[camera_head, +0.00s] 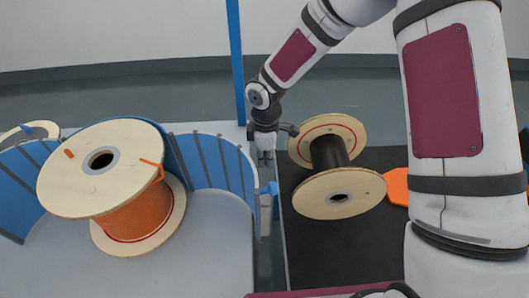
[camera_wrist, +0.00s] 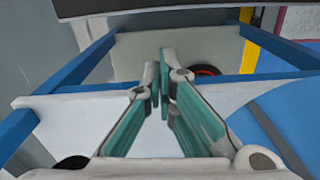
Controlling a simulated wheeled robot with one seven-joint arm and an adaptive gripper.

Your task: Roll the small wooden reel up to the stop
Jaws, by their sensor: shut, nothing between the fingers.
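The small wooden reel (camera_head: 328,152) has pale round flanges and a dark winding. It lies tilted on the black mat (camera_head: 325,255), right of centre in the head view. My gripper (camera_head: 266,158) is to the left of its far flange, pointing down, apart from its near flange; whether it touches the far flange I cannot tell. In the wrist view my gripper (camera_wrist: 162,58) has its fingers together with nothing between them. An orange piece (camera_head: 397,187) lies on the mat right of the reel, partly hidden by my arm; whether it is the stop I cannot tell.
A larger reel (camera_head: 100,160) with orange cable stands at left on a grey surface (camera_head: 205,255), within curved blue panels (camera_head: 225,160). A blue post (camera_head: 236,60) rises behind my gripper. The mat in front of the small reel is clear.

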